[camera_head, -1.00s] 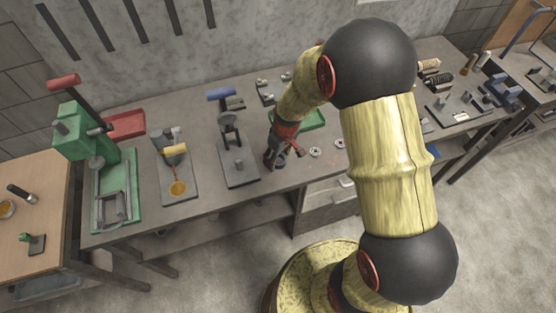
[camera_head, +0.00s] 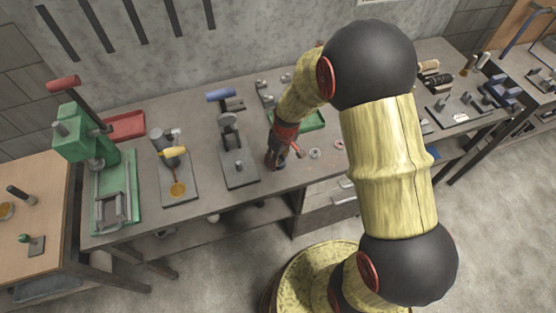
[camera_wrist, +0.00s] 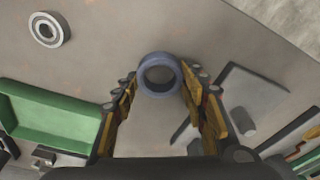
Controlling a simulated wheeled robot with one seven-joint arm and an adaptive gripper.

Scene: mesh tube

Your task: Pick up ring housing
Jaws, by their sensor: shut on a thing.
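The ring housing (camera_wrist: 159,93), a blue-grey ring with an open centre, sits between the fingertips of my gripper (camera_wrist: 158,90) in the wrist view. The fingers are shut on its two opposite sides. In the head view my gripper (camera_head: 277,163) points down over the workbench, and my arm hides much of that area. I cannot make out the held ring there. Whether the ring still touches the bench is unclear.
A small bearing-like ring (camera_wrist: 48,29) lies on the grey bench (camera_wrist: 120,45); another (camera_head: 339,143) lies further right. A green tray (camera_head: 314,122) is behind my gripper. Fixtures with levers stand left, including a green press (camera_head: 85,145). Bench space in front is clear.

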